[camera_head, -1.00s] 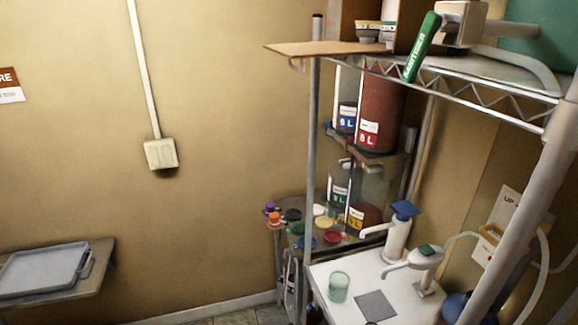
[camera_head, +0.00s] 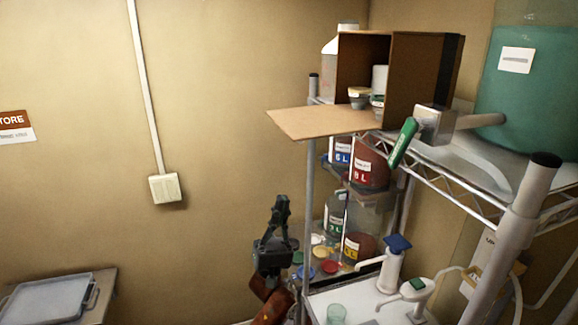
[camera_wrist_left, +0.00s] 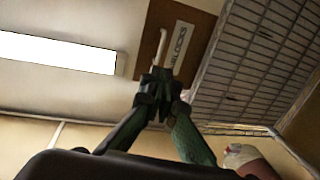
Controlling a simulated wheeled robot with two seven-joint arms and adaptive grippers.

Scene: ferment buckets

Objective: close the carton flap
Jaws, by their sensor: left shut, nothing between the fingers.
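The carton (camera_head: 425,82) is a brown box lying on the top wire shelf with its open side facing left and toward me. Its flap (camera_head: 322,122) hangs open, lying about level and sticking out to the left past the shelf's edge. Small tubs (camera_head: 360,96) and a white cylinder stand inside the carton. My left gripper (camera_head: 282,202) points up, below and to the left of the flap, apart from it. Its fingers are shut and empty. In the left wrist view the fingertips (camera_wrist_left: 158,78) meet below a brown panel with lettering (camera_wrist_left: 172,45). My right gripper is not in view.
A shelf post (camera_head: 310,200) stands just right of my left gripper. Bottles (camera_head: 360,245) stand on lower shelves.

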